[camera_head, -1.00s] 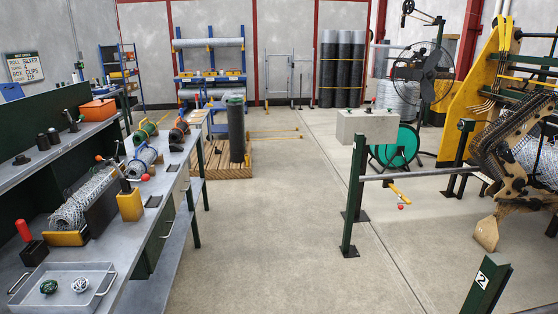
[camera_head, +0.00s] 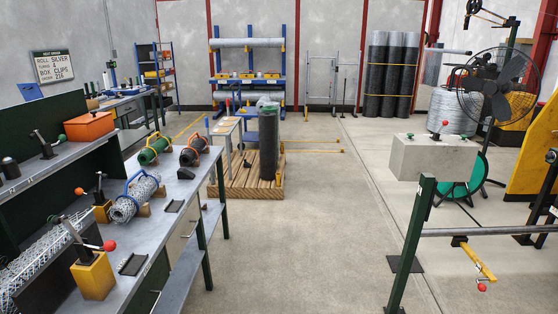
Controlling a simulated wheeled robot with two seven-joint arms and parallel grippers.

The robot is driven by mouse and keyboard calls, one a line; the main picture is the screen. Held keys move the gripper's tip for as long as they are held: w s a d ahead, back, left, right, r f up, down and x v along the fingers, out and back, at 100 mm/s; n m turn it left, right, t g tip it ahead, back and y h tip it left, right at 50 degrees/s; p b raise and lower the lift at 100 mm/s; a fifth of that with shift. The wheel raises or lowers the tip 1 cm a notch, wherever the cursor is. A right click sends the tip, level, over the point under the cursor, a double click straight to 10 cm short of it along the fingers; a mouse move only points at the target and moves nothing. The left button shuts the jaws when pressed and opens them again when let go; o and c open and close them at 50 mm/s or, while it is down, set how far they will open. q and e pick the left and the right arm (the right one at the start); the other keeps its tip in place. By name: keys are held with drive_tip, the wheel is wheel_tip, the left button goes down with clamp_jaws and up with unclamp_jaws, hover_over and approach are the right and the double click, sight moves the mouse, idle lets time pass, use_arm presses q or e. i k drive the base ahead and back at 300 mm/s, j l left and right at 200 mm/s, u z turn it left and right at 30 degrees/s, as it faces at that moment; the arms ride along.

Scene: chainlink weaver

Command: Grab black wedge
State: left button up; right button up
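A small dark wedge-like piece (camera_head: 247,163) shows on the wooden pallet (camera_head: 232,186), at the left foot of the upright dark mesh roll (camera_head: 268,142). A small black block (camera_head: 185,173) lies on the workbench near its right edge. Both are too small for me to tell surely which is the black wedge. Flat black pieces, one in the middle of the bench edge (camera_head: 174,206) and one nearer (camera_head: 132,264), also lie on the bench. Neither of my grippers is in view.
The long grey workbench (camera_head: 150,240) fills the left, with a green wire roll (camera_head: 154,149) and an orange box (camera_head: 89,127). A green post with a rail (camera_head: 410,245) and a concrete block (camera_head: 433,157) stand right. The floor between (camera_head: 300,240) is clear.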

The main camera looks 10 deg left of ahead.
sight(183, 173)
drive_tip(key=i+u, duration=0.15)
drive_tip(key=i, duration=1.5)
drive_tip(key=i+l+u, duration=0.25)
drive_tip(key=i, duration=0.3)
drive_tip(key=i+l+u, duration=0.1)
drive_tip(key=i+u, duration=0.15)
drive_tip(key=i, duration=0.25)
drive_tip(key=i+l+u, duration=0.25)
drive_tip(key=i, duration=0.25)
drive_tip(key=l, duration=0.1)
